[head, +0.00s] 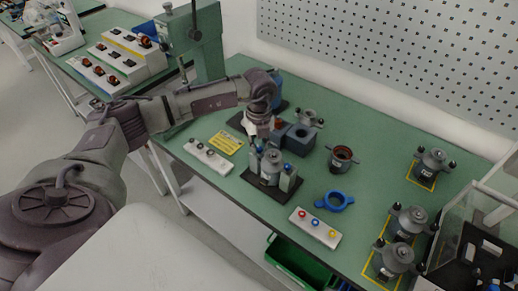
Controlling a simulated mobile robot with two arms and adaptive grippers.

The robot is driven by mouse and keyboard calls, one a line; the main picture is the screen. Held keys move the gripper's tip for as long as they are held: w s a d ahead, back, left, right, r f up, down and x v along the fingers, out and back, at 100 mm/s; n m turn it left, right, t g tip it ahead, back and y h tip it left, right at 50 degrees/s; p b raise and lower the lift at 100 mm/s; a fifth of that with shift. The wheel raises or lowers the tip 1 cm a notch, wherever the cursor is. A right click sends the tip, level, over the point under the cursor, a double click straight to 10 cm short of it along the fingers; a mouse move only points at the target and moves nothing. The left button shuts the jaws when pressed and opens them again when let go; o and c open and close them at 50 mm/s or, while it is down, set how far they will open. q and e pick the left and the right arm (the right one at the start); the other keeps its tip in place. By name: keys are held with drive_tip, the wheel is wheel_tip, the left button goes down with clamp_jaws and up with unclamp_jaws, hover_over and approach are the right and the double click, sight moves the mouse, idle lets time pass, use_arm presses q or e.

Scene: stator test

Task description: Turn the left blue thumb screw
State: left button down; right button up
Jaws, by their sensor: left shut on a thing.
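A test fixture on a dark base plate (262,192) stands on the green table. It has a grey stator (271,163) in the middle and light upright posts on both sides. The right blue thumb screw (287,168) shows on top of the right post. My left gripper (256,145) points down at the top of the left post and is shut on the left blue thumb screw there. The fingers mostly cover that screw. How far it is turned cannot be told. My right gripper is not in view.
A switch box (208,156) and a yellow card (226,143) lie to the left. Several stators stand at the far right.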

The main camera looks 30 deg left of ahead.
use_arm(q)
drive_tip(key=shift+m+b, duration=0.35)
drive_tip(key=shift+m, duration=0.45)
drive_tip(key=c, duration=1.1)
unclamp_jaws()
drive_tip(key=shift+o, duration=0.2)
